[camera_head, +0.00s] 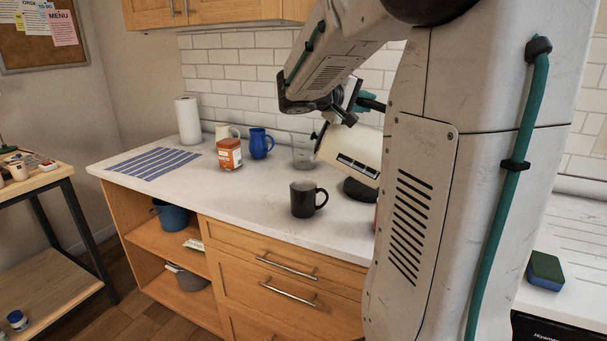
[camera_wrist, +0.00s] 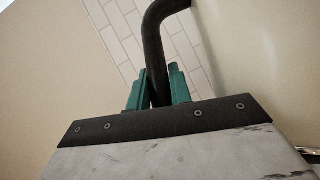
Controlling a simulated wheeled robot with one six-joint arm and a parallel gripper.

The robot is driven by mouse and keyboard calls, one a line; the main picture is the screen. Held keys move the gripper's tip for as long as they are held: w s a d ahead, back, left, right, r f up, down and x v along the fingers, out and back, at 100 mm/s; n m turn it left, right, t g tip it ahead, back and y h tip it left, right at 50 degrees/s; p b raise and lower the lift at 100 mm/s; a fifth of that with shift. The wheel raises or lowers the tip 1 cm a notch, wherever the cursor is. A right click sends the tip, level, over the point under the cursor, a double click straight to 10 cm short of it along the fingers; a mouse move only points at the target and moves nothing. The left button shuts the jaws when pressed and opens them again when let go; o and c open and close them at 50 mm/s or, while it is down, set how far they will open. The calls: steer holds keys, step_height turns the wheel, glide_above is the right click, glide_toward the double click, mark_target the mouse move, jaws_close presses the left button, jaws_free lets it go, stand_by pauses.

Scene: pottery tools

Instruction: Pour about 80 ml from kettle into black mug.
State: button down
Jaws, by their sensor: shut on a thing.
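The cream kettle (camera_head: 354,146) is held above the counter, tilted. A dark strip with light windows runs along its lower side. My gripper (camera_head: 362,100) is shut on its black handle; in the wrist view, the teal fingers (camera_wrist: 158,90) close around the curved handle (camera_wrist: 153,45). My arm hides the kettle's right part. The black mug (camera_head: 303,200) stands upright on the counter, left of and nearer than the kettle, its handle to the right. No stream of liquid shows. The mug's inside level cannot be told.
A clear glass vessel (camera_head: 303,152) stands behind the mug. A blue jug (camera_head: 260,143), an orange-labelled container (camera_head: 229,155), a cream jug (camera_head: 223,131) and a paper roll (camera_head: 188,121) stand farther left. A round black base (camera_head: 359,190) lies right of the mug.

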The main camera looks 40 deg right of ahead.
steer(key=shift+w+a+b, duration=0.15)
steer(key=shift+w+b, duration=0.2)
steer(key=shift+b, duration=0.1)
steer(key=shift+w+a+f+n+h+b, duration=0.2)
steer(key=shift+w+a+h+b, duration=0.1)
steer(key=shift+w+b, duration=0.1)
steer(key=shift+w+a+f+n+h+b, duration=0.15)
steer(key=shift+w+a+n+h+b, duration=0.1)
steer(key=shift+w+b, duration=0.15)
steer(key=shift+w+a+f, duration=0.25)
steer(key=shift+w+a, duration=0.15)
steer(key=shift+w, duration=0.15)
steer(key=shift+s+d, duration=0.3)
steer(key=shift+s, duration=0.05)
steer(key=shift+w+f+n, duration=0.1)
steer(key=shift+n, duration=0.15)
stand_by(0.8)
